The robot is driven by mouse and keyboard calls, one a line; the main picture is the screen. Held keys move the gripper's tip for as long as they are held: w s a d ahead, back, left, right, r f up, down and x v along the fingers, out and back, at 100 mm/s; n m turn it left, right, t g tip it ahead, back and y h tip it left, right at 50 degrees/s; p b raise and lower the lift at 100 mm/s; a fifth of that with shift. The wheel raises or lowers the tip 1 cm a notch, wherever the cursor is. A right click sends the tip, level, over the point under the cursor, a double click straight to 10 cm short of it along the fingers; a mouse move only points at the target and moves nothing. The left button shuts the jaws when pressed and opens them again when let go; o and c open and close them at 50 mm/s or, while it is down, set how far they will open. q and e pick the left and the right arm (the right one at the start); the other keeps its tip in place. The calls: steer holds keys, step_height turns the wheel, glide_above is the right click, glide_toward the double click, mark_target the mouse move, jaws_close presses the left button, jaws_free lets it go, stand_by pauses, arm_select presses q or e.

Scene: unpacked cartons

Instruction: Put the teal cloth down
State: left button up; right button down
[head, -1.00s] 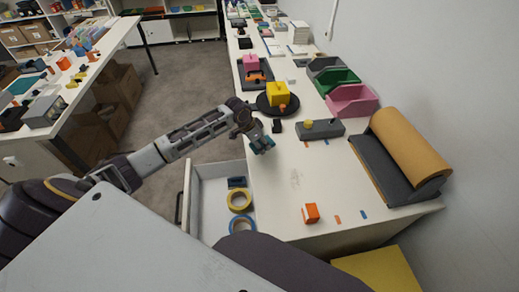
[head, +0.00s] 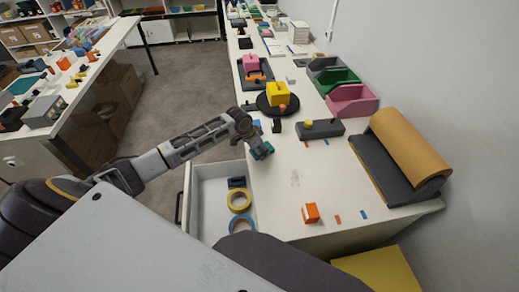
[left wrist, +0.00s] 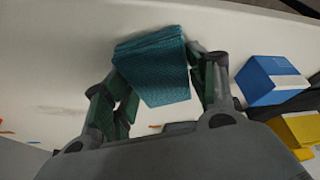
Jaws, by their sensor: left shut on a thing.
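The teal cloth (left wrist: 158,72) is a folded, textured block between the two fingers of my left gripper (left wrist: 157,95) in the left wrist view. The gripper is shut on it, low over or at the white tabletop; I cannot tell whether the cloth touches the surface. In the head view my left gripper (head: 262,151) is at the table's left edge, just above the open drawer, and mostly hides the cloth. My right gripper is not in view.
The open drawer (head: 207,205) holds a yellow tape roll (head: 239,200) and a blue one (head: 242,224). A black turntable (head: 277,107) bears a yellow block (head: 278,94). An orange box (head: 311,213) and a paper roll (head: 408,143) stand nearer.

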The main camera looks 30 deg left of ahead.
arm_select(q)
steer(key=shift+f, duration=0.2)
steer(key=o, duration=1)
steer(key=shift+f, duration=0.1)
steer(key=shift+r, duration=0.2)
steer(key=shift+r, duration=0.2)
steer(key=v, duration=1.2)
steer(key=shift+a, duration=0.1)
